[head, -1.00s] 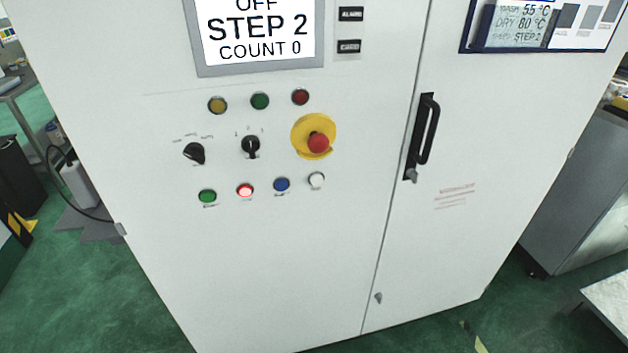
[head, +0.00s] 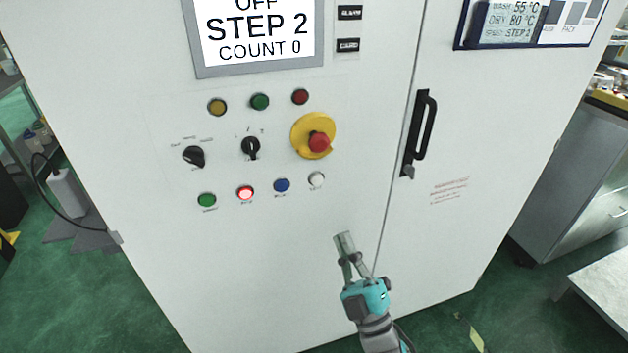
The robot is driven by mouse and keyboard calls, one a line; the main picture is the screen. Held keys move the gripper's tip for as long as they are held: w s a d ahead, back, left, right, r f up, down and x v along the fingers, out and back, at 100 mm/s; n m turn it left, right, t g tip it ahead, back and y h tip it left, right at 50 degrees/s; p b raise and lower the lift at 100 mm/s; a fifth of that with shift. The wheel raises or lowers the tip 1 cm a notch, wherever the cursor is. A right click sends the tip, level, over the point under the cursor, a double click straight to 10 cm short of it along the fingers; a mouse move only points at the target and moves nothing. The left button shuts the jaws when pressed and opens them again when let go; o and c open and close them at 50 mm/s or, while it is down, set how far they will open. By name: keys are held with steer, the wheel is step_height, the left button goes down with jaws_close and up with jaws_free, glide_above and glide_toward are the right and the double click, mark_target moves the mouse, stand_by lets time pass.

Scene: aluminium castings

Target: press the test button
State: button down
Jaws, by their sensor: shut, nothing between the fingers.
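A row of push buttons sits low on the white cabinet's panel: green (head: 207,200), a lit red one (head: 245,193), blue (head: 282,185) and white (head: 316,179). Their small labels are too blurred for me to tell which reads test. My gripper (head: 344,240) is shut and empty. It is below and slightly right of the white button in the picture, apart from it, with its fingers pointing up toward the panel. The screen (head: 255,35) reads OFF, STEP 2, COUNT 0.
A red emergency stop (head: 319,142) on a yellow base sits above the white button. Two black selector knobs (head: 194,156) (head: 251,147) and several lamps are to its left. A black door handle (head: 420,133) stands out at right. The cabinet face below the buttons is clear.

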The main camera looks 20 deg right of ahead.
mark_target(316, 179)
steer(key=shift+n+t+y, duration=0.3)
steer(key=shift+n+y, duration=0.5)
steer(key=shift+n, duration=0.1)
steer(key=x, duration=0.4)
steer(key=shift+s+d+r, duration=0.15)
steer(key=shift+s+r, duration=0.05)
steer(key=shift+r, duration=0.05)
steer(key=shift+w, duration=0.1)
steer(key=shift+w, duration=4.3)
steer(key=shift+w, duration=0.1)
steer(key=shift+w, duration=0.35)
steer(key=shift+w, duration=0.4)
steer(key=shift+s, duration=0.85)
